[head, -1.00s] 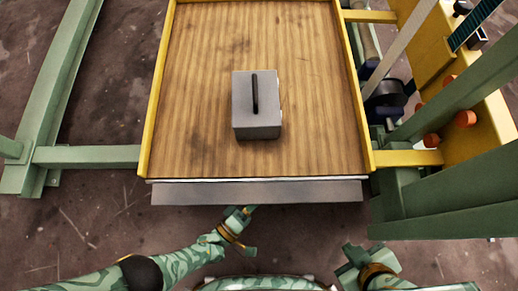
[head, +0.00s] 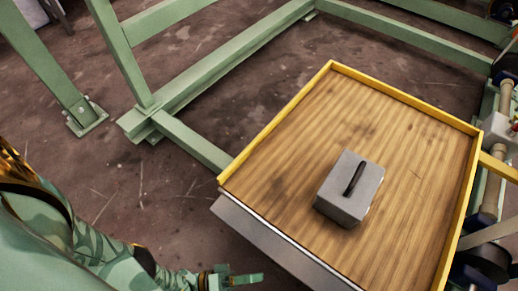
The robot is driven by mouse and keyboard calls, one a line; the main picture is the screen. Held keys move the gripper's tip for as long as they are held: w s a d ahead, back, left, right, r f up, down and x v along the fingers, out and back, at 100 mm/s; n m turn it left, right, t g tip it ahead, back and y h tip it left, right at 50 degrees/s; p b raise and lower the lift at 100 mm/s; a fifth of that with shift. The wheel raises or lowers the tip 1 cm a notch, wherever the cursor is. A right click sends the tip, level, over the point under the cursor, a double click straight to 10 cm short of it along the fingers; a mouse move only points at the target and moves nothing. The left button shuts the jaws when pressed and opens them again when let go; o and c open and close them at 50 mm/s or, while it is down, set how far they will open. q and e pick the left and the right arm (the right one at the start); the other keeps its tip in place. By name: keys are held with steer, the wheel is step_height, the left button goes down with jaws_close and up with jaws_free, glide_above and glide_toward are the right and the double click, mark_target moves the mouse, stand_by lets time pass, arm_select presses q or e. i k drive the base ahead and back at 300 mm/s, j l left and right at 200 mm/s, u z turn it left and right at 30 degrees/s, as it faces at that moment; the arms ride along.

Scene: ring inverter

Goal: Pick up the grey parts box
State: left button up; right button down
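The grey parts box (head: 346,191) sits upright on the wooden platform (head: 420,150), right of the picture's middle. It has a black handle (head: 355,178) on top. My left gripper (head: 244,279) is low in the picture, outside the platform's near edge and well apart from the box. Its fingers are small and seen edge-on, so I cannot tell whether they are open. Nothing shows in it. My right gripper is out of view.
The platform has a raised yellow rim (head: 405,95) and a grey metal lip (head: 270,240) along its near edge. Green frame beams (head: 215,70) stand behind and to the left. Rollers and machine parts (head: 488,262) flank the right side. Bare wood surrounds the box.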

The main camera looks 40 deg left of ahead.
mark_target(345, 196)
steer(key=k+j, duration=0.35)
steer(key=j, duration=0.15)
steer(key=k+j, duration=0.35)
steer(key=j, duration=0.2)
